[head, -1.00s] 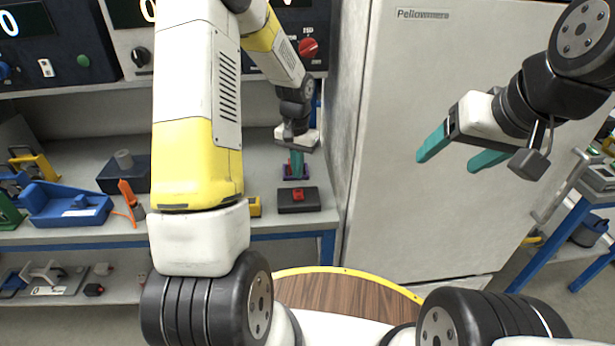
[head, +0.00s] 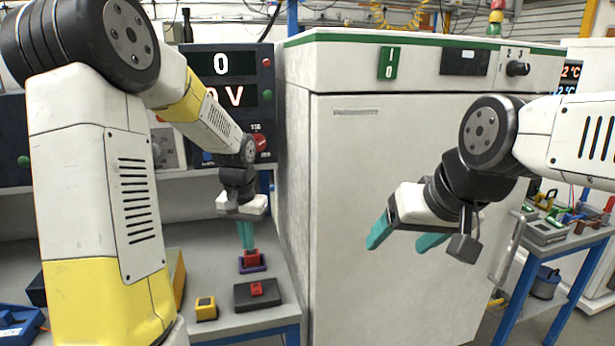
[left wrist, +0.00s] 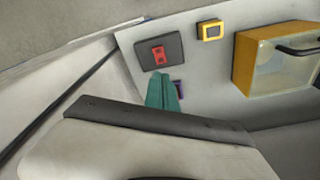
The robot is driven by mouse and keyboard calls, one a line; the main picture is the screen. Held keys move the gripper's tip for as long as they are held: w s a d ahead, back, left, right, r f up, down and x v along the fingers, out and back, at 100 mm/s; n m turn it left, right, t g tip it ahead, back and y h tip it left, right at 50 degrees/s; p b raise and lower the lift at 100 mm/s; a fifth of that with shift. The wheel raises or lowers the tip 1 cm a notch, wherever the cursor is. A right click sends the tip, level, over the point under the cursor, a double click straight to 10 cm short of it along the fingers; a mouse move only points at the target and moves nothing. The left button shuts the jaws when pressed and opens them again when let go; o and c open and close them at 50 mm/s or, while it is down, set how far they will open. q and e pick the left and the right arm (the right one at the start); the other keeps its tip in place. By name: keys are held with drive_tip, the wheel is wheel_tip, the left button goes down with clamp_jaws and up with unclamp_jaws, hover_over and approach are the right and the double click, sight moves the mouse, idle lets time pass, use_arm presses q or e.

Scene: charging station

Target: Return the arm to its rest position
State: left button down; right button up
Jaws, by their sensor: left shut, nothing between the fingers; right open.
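My left gripper (head: 247,248) points down over the bench with its teal fingers together and nothing between them. Its tips are just above or behind a small red block (head: 252,258) in a purple base (head: 253,268); I cannot tell whether they touch. In the left wrist view the shut teal fingers (left wrist: 163,92) hide most of the purple base (left wrist: 179,88). My right gripper (head: 400,238) is open and empty, its teal fingers apart, in mid-air before the large white cabinet.
A black box with a red switch (head: 257,296) and a small yellow device (head: 206,308) lie near the bench's front edge. The white cabinet (head: 390,150) stands right of the bench. A dark power unit (head: 225,85) is behind my left arm. A blue-legged table (head: 570,245) is at far right.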

use_arm(q)
drive_tip(key=s+d+r+t+h, duration=0.1)
drive_tip(key=s+r+t, duration=0.1)
drive_tip(key=s+r, duration=0.5)
drive_tip(key=s+d+r+n+t+h, duration=0.1)
drive_tip(key=s+r+t, duration=0.2)
drive_tip(key=s+r, duration=0.5)
drive_tip(key=s, duration=0.6)
drive_tip(key=shift+n, duration=0.3)
